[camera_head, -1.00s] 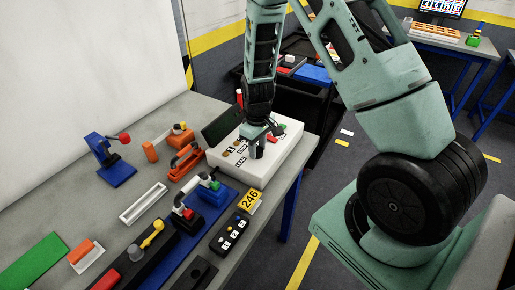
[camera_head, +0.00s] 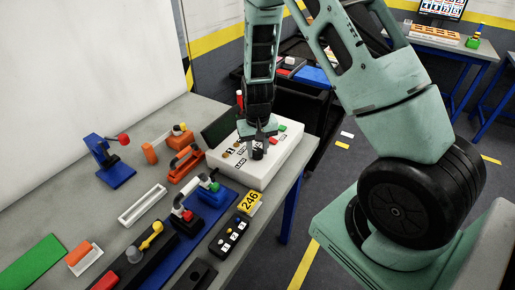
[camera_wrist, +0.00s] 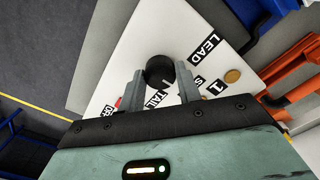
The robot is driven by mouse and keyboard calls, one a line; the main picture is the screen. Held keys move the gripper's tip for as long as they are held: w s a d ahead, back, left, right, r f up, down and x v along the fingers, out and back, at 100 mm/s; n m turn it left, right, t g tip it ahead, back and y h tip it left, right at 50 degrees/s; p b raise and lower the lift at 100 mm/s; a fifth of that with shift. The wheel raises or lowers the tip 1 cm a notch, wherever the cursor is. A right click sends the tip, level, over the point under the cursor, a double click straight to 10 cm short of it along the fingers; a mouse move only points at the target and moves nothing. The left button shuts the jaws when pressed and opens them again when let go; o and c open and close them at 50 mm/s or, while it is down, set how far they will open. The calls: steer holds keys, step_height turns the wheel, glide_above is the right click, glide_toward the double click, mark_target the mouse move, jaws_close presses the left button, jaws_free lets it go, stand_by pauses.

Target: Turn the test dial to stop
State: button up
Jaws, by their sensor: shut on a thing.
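The test box (camera_head: 265,172) is a white block at the bench's right edge, with printed labels, gold discs, and a red and a green button on top. My gripper (camera_head: 259,143) points down over it and is shut on the black round test dial (camera_head: 258,154). In the wrist view the dial (camera_wrist: 160,69) sits between my two grey fingers (camera_wrist: 161,82). Labels reading LEAD (camera_wrist: 205,47) and TAIL (camera_wrist: 153,99) show beside it; another label is partly hidden by the right finger. The dial's pointer mark cannot be made out.
A dark upright panel (camera_head: 219,128) stands behind the box.

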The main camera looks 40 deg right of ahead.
mark_target(258, 151)
stand_by(0.4)
steer(key=o, duration=1)
steer(key=shift+r, duration=0.1)
step_height(258, 151, up, 17)
steer(key=b, duration=0.2)
steer(key=shift+r, duration=0.15)
